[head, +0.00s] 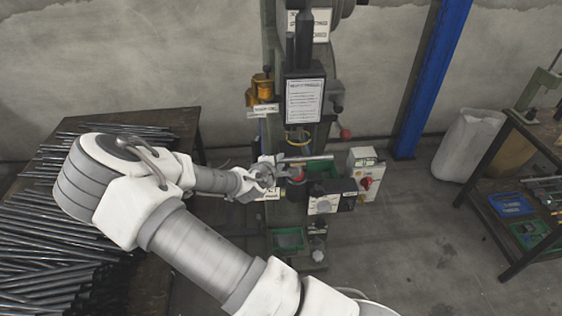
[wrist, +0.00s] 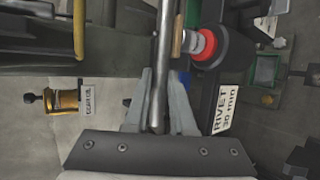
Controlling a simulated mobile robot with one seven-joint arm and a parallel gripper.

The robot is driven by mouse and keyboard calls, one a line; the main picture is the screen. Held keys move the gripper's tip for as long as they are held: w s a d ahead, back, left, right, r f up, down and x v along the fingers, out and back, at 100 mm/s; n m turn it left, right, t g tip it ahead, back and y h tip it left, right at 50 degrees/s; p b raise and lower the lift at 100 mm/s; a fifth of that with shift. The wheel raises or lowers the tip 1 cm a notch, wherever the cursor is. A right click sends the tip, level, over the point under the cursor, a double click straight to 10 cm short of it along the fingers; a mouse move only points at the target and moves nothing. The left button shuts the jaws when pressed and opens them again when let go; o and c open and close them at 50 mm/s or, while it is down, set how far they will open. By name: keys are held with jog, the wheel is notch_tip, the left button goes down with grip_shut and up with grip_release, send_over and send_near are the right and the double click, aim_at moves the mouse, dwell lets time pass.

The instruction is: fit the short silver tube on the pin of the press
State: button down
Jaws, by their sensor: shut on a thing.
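My gripper (head: 272,170) is at the press, at the end of my outstretched arm. In the wrist view, its two fingers (wrist: 160,82) are shut on the silver tube (wrist: 163,45), which runs between them and out past the top edge. In the head view, the tube (head: 312,158) points right, above a red collar. The press (head: 275,80) stands in the middle. Its red collar (wrist: 205,45) on a black cylinder, with a silver part and a brass-coloured piece, is just right of the tube. The tube looks beside these parts; I cannot tell whether it touches. I cannot clearly make out the pin.
A table (head: 185,122) at left carries many long dark tubes (head: 35,240). A control box with a red knob (head: 366,183) is right of the press. A green tray (head: 288,239) sits low in front. A blue post (head: 432,75) and a workbench (head: 480,205) are at right.

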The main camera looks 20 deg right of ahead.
jog(key=c, duration=0.7)
grip_release()
jog(key=p+v, duration=0.1)
jog(key=v, duration=1.6)
jog(key=shift+s+a+r, duration=0.15)
